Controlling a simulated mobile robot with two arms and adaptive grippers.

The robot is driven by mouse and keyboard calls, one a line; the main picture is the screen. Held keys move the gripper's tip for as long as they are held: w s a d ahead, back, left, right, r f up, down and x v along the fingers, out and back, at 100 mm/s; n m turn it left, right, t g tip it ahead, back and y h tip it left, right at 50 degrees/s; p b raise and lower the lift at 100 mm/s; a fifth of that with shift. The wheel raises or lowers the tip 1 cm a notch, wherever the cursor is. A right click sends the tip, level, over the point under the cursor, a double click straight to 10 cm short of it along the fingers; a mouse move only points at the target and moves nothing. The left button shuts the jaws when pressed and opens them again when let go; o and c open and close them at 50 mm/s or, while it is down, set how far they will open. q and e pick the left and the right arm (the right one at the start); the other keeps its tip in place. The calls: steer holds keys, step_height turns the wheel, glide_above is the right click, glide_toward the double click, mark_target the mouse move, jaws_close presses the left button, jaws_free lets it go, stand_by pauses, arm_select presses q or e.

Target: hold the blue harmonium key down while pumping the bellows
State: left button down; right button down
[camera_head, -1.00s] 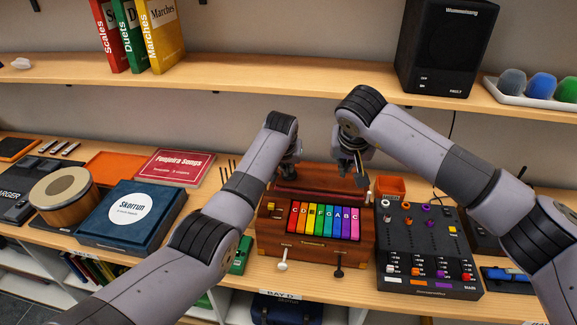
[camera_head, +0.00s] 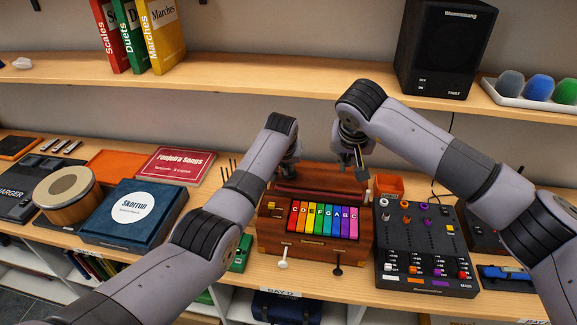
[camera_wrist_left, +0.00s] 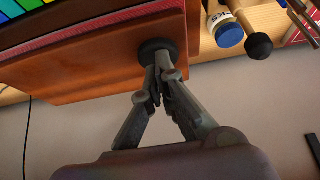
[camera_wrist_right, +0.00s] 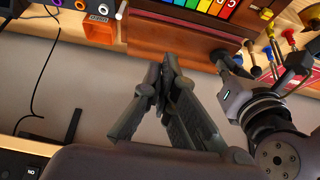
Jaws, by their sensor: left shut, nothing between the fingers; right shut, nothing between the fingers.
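The wooden harmonium (camera_head: 268,232) stands on the workbench, its coloured, lettered keys facing front. The blue key (camera_head: 337,221) is among the right-hand keys, with no gripper on it. The reddish-brown bellows panel (camera_wrist_left: 90,60) is at the harmonium's back, with a dark round knob (camera_wrist_left: 155,49). My left gripper (camera_wrist_left: 158,76) is shut and empty, its fingertips at the knob; whether they touch it is unclear. My right gripper (camera_head: 361,172) is shut and empty above the back right of the harmonium. In the right wrist view its fingertips (camera_wrist_right: 161,75) are apart from the wood.
A black mixer (camera_head: 387,262) and an orange bin (camera_head: 390,186) stand right of the harmonium. A blue Skerrun box (camera_head: 120,235) and a drum (camera_head: 66,208) are left. A shelf (camera_head: 290,85) with a speaker (camera_head: 440,45) runs above. Both my arms reach over the bench.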

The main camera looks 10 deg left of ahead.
arm_select(q)
steer(key=shift+r, duration=0.25)
arm_select(e)
steer(key=shift+r, duration=0.2)
steer(key=s+f+g, duration=0.1)
steer(key=f, duration=0.3)
steer(key=s+f+g, duration=0.1)
steer(key=s+f, duration=0.1)
steer(key=f, duration=0.3)
steer(key=s+f+g, duration=0.1)
steer(key=s+f, duration=0.1)
steer(key=f, duration=0.3)
steer(key=shift+w+f, duration=0.15)
steer(key=shift+f, duration=0.1)
steer(key=shift+f, duration=0.15)
stand_by(0.4)
